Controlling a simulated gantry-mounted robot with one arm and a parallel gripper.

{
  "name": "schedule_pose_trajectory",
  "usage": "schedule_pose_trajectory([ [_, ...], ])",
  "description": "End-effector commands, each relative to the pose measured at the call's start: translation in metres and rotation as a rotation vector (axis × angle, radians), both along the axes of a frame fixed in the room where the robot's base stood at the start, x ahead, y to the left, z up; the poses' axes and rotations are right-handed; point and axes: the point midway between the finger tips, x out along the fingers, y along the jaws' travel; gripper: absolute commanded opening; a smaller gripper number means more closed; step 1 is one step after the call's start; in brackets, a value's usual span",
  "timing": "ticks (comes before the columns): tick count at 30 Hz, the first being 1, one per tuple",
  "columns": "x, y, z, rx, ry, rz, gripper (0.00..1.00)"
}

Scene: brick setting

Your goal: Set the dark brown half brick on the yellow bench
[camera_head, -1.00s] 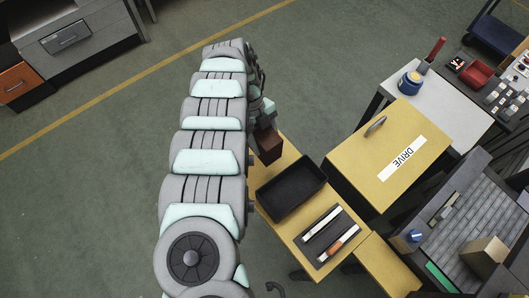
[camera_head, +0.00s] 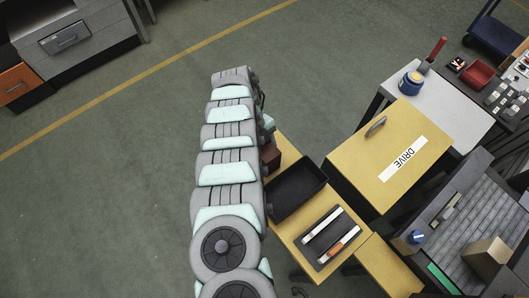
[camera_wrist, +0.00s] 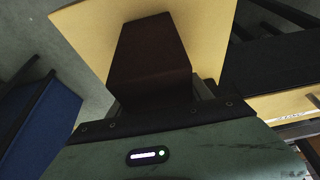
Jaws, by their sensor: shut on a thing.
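The dark brown half brick (camera_head: 271,158) shows in the head view beside my arm, over the far left end of the yellow bench (camera_head: 287,148). My arm partly covers it. In the wrist view, the half brick (camera_wrist: 150,48) fills the middle, with the yellow bench surface (camera_wrist: 88,28) behind it. My gripper (camera_wrist: 155,84) is shut on the brick. In the head view, the gripper is mostly hidden by the arm. I cannot tell whether the brick touches the bench or hangs just above it.
A black open tray (camera_head: 297,190) stands on the bench close to the brick. Beyond it lies a dark mat (camera_head: 326,236) with two slim items. A yellow box marked DRIVE (camera_head: 365,158) stands to the right. A small strip of bench at the far end is bare.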

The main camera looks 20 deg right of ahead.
Motion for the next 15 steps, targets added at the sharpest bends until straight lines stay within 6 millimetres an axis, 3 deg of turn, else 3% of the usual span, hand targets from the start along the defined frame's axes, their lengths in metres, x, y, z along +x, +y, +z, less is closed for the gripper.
schedule_pose_trajectory([
  [3,0.0,-0.0001,-0.004,0.0,0.0,0.0,0.0],
  [4,-0.0002,0.0,-0.0034,0.001,0.0,0.0,0.6],
  [11,-0.0002,0.0,-0.0028,0.0,0.001,0.0,0.79],
  [15,-0.0003,0.0,-0.0029,0.0,0.001,0.0,0.8],
])
